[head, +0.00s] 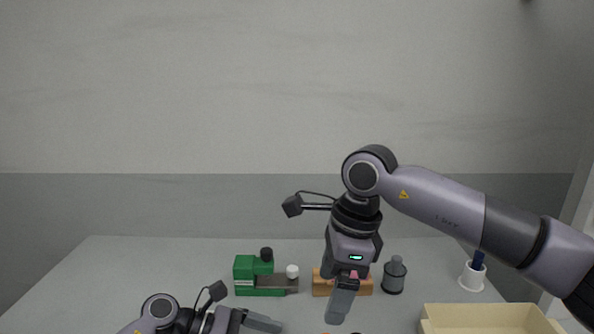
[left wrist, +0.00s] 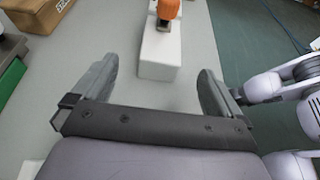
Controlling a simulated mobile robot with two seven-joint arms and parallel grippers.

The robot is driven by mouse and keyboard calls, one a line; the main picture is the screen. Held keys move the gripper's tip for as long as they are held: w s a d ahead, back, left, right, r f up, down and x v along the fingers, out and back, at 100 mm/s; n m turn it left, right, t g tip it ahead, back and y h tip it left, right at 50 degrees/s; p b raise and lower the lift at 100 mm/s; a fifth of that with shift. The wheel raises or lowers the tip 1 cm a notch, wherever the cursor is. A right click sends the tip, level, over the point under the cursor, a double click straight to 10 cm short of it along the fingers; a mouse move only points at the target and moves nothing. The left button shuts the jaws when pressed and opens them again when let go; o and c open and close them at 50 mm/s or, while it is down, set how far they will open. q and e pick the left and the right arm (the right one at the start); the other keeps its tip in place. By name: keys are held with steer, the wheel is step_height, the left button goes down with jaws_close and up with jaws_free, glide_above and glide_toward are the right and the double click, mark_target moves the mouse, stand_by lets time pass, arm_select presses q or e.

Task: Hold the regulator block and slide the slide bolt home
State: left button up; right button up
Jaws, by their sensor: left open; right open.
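What I take to be the regulator block is the green block (head: 244,270) with a black knob on top, standing left of centre on the table in the head view. A grey bar with a white knob (head: 292,271), probably the slide bolt, sits at its right side. How far the bolt is in, I cannot tell. My left gripper (head: 262,323) is at the lower left, in front of the green block and apart from it. In the left wrist view its open fingers (left wrist: 158,90) are empty. My right gripper (head: 340,305) is open, pointing down, right of the green block.
A wooden block (head: 322,286) stands partly behind my right gripper.

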arm_select(q)
steer(key=v, duration=1.2)
steer(key=shift+s+f, duration=0.1)
steer(key=shift+s, duration=0.05)
arm_select(e)
steer(key=shift+s, duration=0.15)
